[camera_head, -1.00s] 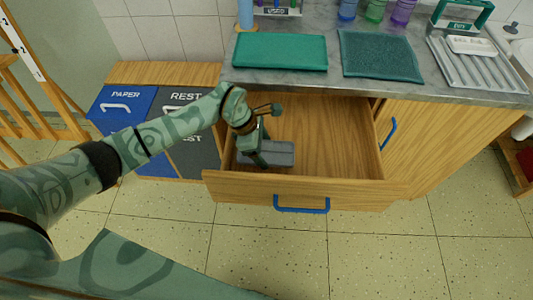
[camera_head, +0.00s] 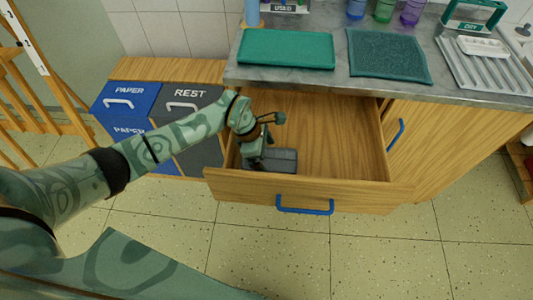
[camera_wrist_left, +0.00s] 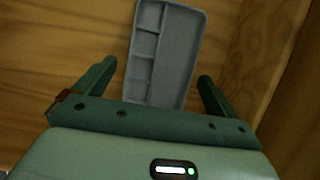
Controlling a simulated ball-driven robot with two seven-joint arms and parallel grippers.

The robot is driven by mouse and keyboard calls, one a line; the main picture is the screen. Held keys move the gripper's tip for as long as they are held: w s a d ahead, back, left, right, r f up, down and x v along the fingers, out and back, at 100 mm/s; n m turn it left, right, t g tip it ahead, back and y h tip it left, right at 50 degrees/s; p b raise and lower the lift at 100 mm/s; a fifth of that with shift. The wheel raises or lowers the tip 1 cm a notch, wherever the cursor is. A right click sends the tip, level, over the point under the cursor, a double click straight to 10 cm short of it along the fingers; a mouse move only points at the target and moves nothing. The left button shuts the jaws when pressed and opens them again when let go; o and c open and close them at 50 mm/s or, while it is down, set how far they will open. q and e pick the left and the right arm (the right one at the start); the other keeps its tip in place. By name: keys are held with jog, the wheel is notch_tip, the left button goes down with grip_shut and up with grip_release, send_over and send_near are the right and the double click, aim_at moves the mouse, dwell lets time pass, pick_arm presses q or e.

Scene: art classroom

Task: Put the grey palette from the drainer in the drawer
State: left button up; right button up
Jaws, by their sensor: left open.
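The grey palette (camera_head: 284,160) lies in the open drawer (camera_head: 330,140), near its left front corner. In the left wrist view the palette (camera_wrist_left: 163,55) shows its compartments and lies on the wooden drawer bottom (camera_wrist_left: 75,45). My left gripper (camera_head: 256,163) reaches down into the drawer over the palette's left part. In the left wrist view its two fingers (camera_wrist_left: 155,85) are spread, one on each side of the palette's near end, with gaps between. It is open and holds nothing. My right gripper is not in view.
The drainer (camera_head: 485,65) stands on the counter at the right with a white palette (camera_head: 482,46) on it. A green mat (camera_head: 286,48) and a dark teal cloth (camera_head: 388,56) lie on the counter above the drawer. Blue and grey bins stand at the left.

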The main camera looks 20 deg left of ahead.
pick_arm(q)
jog(key=p+v, duration=0.4)
jog(key=v, duration=0.7)
jog(key=shift+r, duration=0.4)
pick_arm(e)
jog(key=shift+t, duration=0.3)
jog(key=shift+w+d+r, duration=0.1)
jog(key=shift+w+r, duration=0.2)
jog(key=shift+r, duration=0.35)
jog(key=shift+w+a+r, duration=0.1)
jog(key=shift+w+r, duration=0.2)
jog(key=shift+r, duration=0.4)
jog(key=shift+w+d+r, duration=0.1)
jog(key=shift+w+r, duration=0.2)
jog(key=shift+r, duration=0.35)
